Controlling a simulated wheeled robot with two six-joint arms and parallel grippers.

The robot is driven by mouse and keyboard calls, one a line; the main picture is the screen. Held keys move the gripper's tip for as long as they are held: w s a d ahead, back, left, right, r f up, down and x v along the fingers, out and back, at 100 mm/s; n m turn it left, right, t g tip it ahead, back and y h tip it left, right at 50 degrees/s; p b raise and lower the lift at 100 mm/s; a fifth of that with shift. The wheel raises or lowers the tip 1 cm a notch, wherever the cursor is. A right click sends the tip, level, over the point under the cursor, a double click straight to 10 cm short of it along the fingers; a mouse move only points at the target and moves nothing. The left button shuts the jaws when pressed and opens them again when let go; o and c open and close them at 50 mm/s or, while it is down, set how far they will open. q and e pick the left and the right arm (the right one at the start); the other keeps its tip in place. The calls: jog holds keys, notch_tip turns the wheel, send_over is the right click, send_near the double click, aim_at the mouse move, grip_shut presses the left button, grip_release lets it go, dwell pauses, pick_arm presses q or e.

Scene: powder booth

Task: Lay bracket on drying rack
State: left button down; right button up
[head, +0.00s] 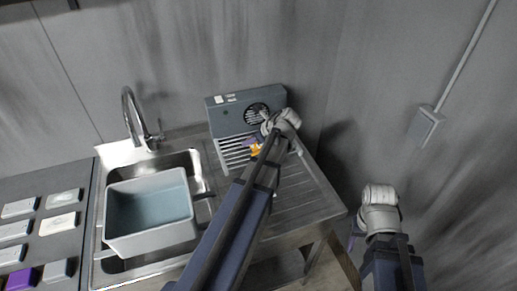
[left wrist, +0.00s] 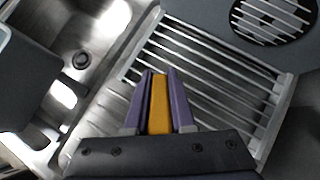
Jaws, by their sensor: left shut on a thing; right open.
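The orange bracket (left wrist: 159,105) stands out between the two purple fingers of my left gripper (left wrist: 159,92) in the left wrist view. My left gripper is shut on it. In the head view a small orange part of the bracket (head: 256,151) shows beside my left gripper (head: 251,146), and my wrist hides the rest. The drying rack (head: 231,163) is a set of pale parallel bars in front of the fan unit. It also shows in the left wrist view (left wrist: 141,45), below and beyond the bracket. Whether the bracket touches the bars cannot be told. My right gripper (head: 353,241) is open, away at the right.
The grey fan unit (head: 230,116) stands behind the rack. A sink (head: 203,178) with a grey bin (head: 150,242) and a curved faucet (head: 128,104) is at the left. A ribbed drainboard (head: 310,205) is clear at the right. Several blocks lie at the far left.

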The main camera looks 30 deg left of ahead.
pick_arm(q)
jog(key=w+a+r+m+t+y+b, duration=0.1)
jog(key=w+a+r+t+y+b, duration=0.1)
jog(key=w+y+b, duration=0.25)
jog(key=w+a+r+m+t+y+b, duration=0.1)
jog(key=w+a+r+t+y+b, duration=0.1)
jog(key=w+t+y+b, duration=0.25)
jog(key=shift+g, duration=0.95)
jog(key=f+b, duration=0.4)
jog(key=b, duration=0.1)
jog(key=w+f+b, duration=0.1)
jog(key=f+b, duration=0.1)
jog(key=b, duration=0.1)
jog(key=shift+a+f, duration=0.1)
jog(key=shift+a, duration=0.1)
jog(key=shift+s, duration=0.1)
notch_tip(320, 180, down, 4)
jog(key=b, duration=0.3)
jog(key=shift+r, duration=0.2)
jog(key=shift+b, duration=0.3)
jog(key=shift+f, duration=0.2)
jog(key=c, duration=0.8)
grip_release()
jog(key=shift+o, duration=0.2)
